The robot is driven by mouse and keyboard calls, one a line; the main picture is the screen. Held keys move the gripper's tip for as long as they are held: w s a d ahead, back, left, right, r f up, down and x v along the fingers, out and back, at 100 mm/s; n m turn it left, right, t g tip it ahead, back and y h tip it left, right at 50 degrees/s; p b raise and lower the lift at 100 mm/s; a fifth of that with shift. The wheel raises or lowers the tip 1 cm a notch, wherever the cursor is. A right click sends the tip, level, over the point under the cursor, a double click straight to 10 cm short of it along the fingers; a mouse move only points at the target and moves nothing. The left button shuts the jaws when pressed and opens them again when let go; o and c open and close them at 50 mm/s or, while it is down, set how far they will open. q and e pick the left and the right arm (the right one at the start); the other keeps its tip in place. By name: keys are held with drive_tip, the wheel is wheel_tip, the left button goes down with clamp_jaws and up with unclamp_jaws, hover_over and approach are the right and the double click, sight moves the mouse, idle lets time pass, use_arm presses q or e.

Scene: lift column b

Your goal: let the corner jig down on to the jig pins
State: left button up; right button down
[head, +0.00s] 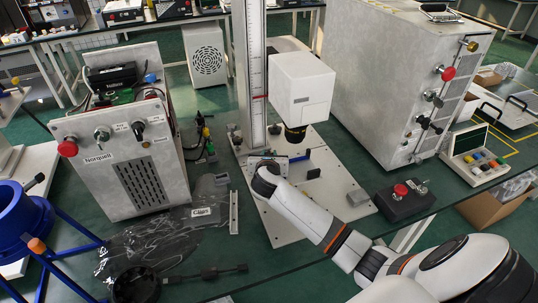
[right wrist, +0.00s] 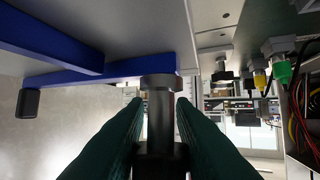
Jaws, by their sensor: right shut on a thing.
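The corner jig (right wrist: 90,72) shows in the right wrist view as blue bars meeting at an angle, with a grey round post (right wrist: 160,105) at one end. My right gripper (right wrist: 160,128) is shut on that post, with a dark finger on each side. In the head view my right gripper (head: 266,163) is low over the pale base plate (head: 285,222) at the foot of the lift column, largely hidden by its own wrist. A bit of blue (head: 300,156) shows beside it. I cannot make out the jig pins or any gap under the jig. My left gripper is not in view.
The scaled column (head: 248,75) and a white camera box (head: 301,88) with a dark lens stand close above the gripper. A Norquell cabinet (head: 130,155) stands left, a large grey cabinet (head: 400,75) right. A black button box (head: 402,200) lies right of the plate.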

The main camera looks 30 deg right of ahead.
drive_tip(key=shift+r+p, duration=0.35)
drive_tip(key=shift+p, duration=0.5)
drive_tip(key=shift+f+b, duration=1.7)
drive_tip(key=shift+f, duration=1.4)
drive_tip(key=shift+n+p, duration=0.3)
drive_tip(key=shift+p, duration=0.35)
drive_tip(key=shift+p, duration=0.6)
drive_tip(key=shift+f+b, duration=0.55)
drive_tip(key=shift+f, duration=0.35)
drive_tip(key=c, duration=1.1)
unclamp_jaws()
drive_tip(key=shift+c, duration=0.2)
